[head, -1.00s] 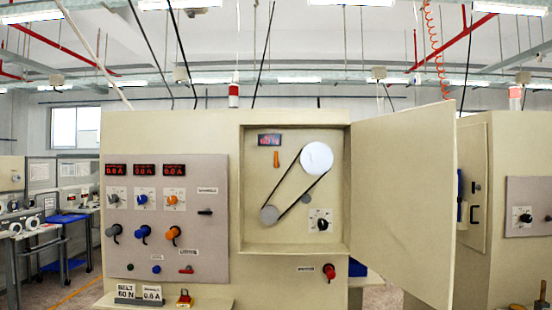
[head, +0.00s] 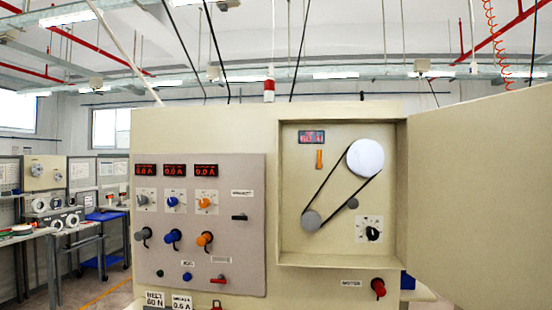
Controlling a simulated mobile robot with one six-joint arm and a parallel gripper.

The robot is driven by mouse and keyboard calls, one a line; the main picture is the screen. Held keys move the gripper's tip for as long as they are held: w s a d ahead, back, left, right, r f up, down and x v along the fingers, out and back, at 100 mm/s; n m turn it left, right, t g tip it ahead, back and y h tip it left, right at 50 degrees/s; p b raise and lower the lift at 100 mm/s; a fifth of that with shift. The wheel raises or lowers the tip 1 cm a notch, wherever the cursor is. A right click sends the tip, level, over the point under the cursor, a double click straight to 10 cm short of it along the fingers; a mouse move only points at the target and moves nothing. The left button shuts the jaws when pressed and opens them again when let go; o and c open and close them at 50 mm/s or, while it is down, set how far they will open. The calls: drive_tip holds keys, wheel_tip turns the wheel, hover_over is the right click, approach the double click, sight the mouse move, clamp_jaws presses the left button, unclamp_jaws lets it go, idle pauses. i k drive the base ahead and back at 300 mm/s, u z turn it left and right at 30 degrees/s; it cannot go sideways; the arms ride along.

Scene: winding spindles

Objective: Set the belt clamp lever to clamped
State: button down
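The machine cabinet (head: 200,125) stands ahead with its right compartment (head: 290,240) open. Inside, a small orange lever (head: 319,159) points upright, just below a red digital display (head: 311,137). It carries no label I can read, so I cannot tell for certain that it is the belt clamp lever. A black belt (head: 333,186) runs around a large white pulley (head: 365,158) and a smaller grey pulley (head: 311,220), with a small grey roller (head: 352,203) beside it. My gripper is not in view.
The open door (head: 480,200) swings out to the right. A black knob (head: 373,233) sits low in the compartment. A red knob (head: 378,287) is below it. The left panel (head: 250,265) holds displays, dials and levers. Benches (head: 70,230) stand at the far left.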

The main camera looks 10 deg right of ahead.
sight(319, 166)
drive_tip(key=i, duration=1.25)
drive_tip(key=z, duration=0.65)
